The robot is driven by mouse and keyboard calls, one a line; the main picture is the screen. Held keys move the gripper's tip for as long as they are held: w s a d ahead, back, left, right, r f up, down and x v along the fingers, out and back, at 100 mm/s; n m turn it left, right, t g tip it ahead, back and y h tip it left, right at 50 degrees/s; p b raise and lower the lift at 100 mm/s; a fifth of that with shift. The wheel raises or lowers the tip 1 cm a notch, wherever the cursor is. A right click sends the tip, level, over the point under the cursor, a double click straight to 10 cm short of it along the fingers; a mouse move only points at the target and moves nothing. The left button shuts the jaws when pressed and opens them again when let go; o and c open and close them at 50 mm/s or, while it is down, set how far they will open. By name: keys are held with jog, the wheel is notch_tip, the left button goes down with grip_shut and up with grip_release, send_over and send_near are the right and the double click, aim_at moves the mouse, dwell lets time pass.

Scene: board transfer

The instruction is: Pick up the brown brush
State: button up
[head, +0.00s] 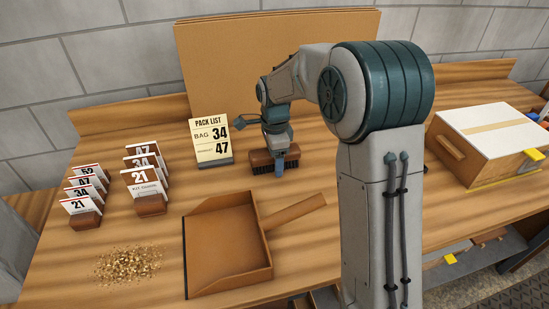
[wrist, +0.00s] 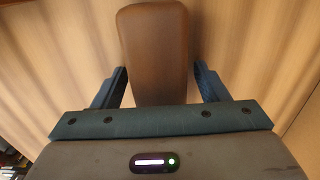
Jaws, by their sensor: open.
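The brown brush (head: 262,161) with dark bristles lies on the wooden table behind the dustpan. My gripper (head: 279,166) is right over it, and its fingers partly hide it in the head view. In the wrist view the brown back of the brush (wrist: 154,55) runs between the two blue fingers of my gripper (wrist: 155,85). The fingers are open, with one on each side of the brush and a visible gap on both sides. The far end of the brush reaches the top edge of the wrist view, and its near end is hidden by my gripper body.
A brown dustpan (head: 225,245) lies in front of the brush, its handle pointing right. A pack list sign (head: 210,140) stands left of the brush. Numbered cards in holders (head: 150,205) and a pile of golden bits (head: 128,264) are further left. A lidded box (head: 490,140) stands at right.

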jog(key=c, duration=1.2)
jog(key=shift+o, duration=0.2)
jog(key=shift+r, duration=0.1)
jog(key=shift+r, duration=0.45)
jog(key=r, duration=0.3)
jog(key=shift+s+d+r, duration=0.15)
jog(key=shift+d+r, duration=0.05)
jog(key=s+d+r+b, duration=0.1)
jog(key=s+d+r, duration=0.5)
jog(key=s+d, duration=0.1)
jog(key=shift+s+d+r, duration=0.2)
jog(key=shift+s+r, duration=0.1)
jog(key=shift+s, duration=0.4)
